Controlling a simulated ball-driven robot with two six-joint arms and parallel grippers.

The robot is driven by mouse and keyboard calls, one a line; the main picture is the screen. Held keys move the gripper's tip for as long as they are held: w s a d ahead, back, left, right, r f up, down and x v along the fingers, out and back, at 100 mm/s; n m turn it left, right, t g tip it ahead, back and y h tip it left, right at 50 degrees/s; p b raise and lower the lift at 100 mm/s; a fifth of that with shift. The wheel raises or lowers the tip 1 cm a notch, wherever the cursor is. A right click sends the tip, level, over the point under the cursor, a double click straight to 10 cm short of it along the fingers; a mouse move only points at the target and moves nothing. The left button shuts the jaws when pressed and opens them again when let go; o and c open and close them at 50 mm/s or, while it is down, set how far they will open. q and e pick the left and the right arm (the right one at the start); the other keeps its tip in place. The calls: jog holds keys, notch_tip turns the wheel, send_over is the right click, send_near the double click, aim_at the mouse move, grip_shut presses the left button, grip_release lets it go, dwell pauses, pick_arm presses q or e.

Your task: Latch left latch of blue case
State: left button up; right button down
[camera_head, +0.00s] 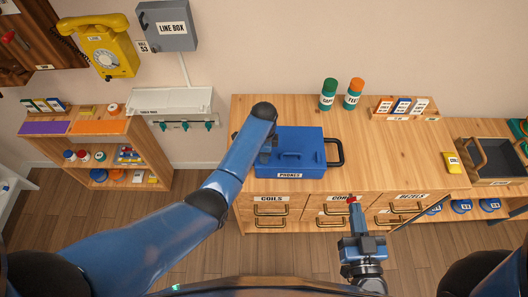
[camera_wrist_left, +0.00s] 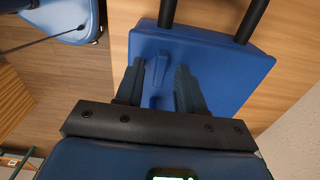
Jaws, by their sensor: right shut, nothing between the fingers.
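The blue case (camera_head: 305,143) lies shut on the wooden cabinet top, with a "PHONES" label on its front and a black handle (camera_head: 340,152) at its right end. My left gripper (camera_head: 266,154) is at the case's left end, partly hidden by its own arm. In the left wrist view its two fingers (camera_wrist_left: 158,80) stand apart over the blue case (camera_wrist_left: 222,62). A raised blue piece (camera_wrist_left: 156,72), perhaps a latch, shows between the fingers; I cannot tell whether they touch it. My right gripper (camera_head: 352,199) is shut and empty in front of the drawers.
Green and orange bottles (camera_head: 328,94) and a card rack (camera_head: 403,108) stand behind and right of the case. Drawers (camera_head: 271,211) with handles are below. A low shelf (camera_head: 85,142) stands at left.

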pick_arm(q)
notch_tip(320, 180, up, 11)
jog(key=b, duration=0.1)
jog(key=shift+b, duration=0.35)
dwell(0.3)
jog(key=shift+f, duration=0.1)
dwell(0.4)
